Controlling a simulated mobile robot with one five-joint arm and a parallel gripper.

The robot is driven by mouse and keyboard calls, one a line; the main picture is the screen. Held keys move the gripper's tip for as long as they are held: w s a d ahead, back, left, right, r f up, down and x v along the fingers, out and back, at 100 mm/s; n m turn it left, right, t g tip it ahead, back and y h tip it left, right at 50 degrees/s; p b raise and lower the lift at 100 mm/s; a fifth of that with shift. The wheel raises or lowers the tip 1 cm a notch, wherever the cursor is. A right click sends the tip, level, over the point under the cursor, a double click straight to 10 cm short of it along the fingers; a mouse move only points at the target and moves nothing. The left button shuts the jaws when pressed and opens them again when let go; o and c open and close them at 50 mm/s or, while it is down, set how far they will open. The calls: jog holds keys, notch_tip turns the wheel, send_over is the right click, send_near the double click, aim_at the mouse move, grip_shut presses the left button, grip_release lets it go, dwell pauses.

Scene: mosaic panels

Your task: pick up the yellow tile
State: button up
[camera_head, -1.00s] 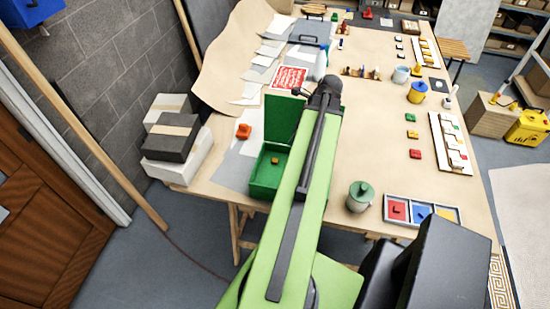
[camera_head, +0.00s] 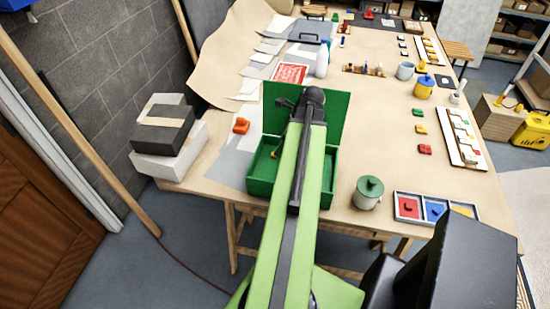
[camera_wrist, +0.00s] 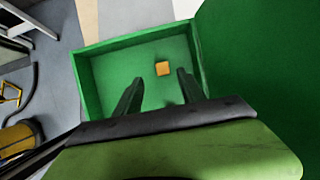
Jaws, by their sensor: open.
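A small orange-yellow tile (camera_wrist: 162,69) lies on the floor of an open green box (camera_wrist: 95,85) in the wrist view. In the head view the box (camera_head: 262,187) stands at the table's front edge, and my arm hides much of it. My gripper (camera_wrist: 158,80) is open and empty. Its two dark fingers point into the box, with the tile ahead of the gap, nearer the right finger. Another yellow tile (camera_head: 420,129) lies on the table to the right, between a green tile (camera_head: 418,112) and a red tile (camera_head: 425,149).
The box's raised green lid (camera_head: 330,112) stands behind it and fills the right of the wrist view (camera_wrist: 260,70). An orange piece (camera_head: 241,125) lies left of the box. A lidded pot (camera_head: 368,193) and a tray with coloured compartments (camera_head: 433,207) stand to the right.

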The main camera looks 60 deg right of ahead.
jog(key=b+x, duration=0.2)
jog(key=x, duration=0.1)
jog(key=b+x, duration=0.2)
jog(key=shift+d, duration=0.35)
jog(key=shift+r, duration=0.2)
grip_shut()
